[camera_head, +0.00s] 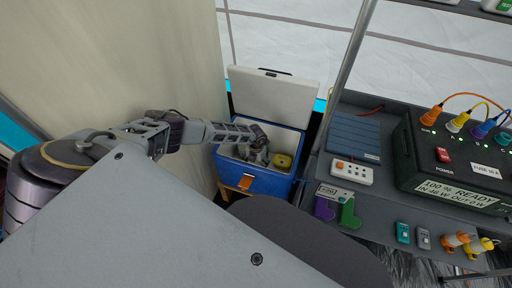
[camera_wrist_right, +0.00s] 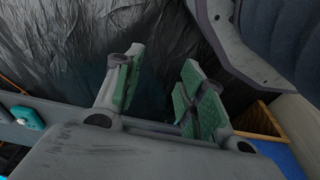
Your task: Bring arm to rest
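My left arm comes in from the left in the head view and ends over the open blue cooler box (camera_head: 236,178). My left gripper (camera_head: 262,150) is small there, at the cooler's opening, and I cannot tell whether its fingers are apart or hold anything. A yellow item (camera_head: 283,161) lies inside the cooler at the right. My right gripper (camera_wrist_right: 160,78) shows in the right wrist view with its two green-padded fingers apart and nothing between them. Dark crinkled sheeting (camera_wrist_right: 60,45) is behind it. The right gripper does not show in the head view.
The cooler's white lid (camera_head: 272,95) stands open. A grey table (camera_head: 385,210) at the right carries a blue panel (camera_head: 354,136), a white remote (camera_head: 351,172) and a black power box (camera_head: 455,165). A metal pole (camera_head: 345,75) rises beside it. Fabric wall (camera_head: 110,60) stands at the left.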

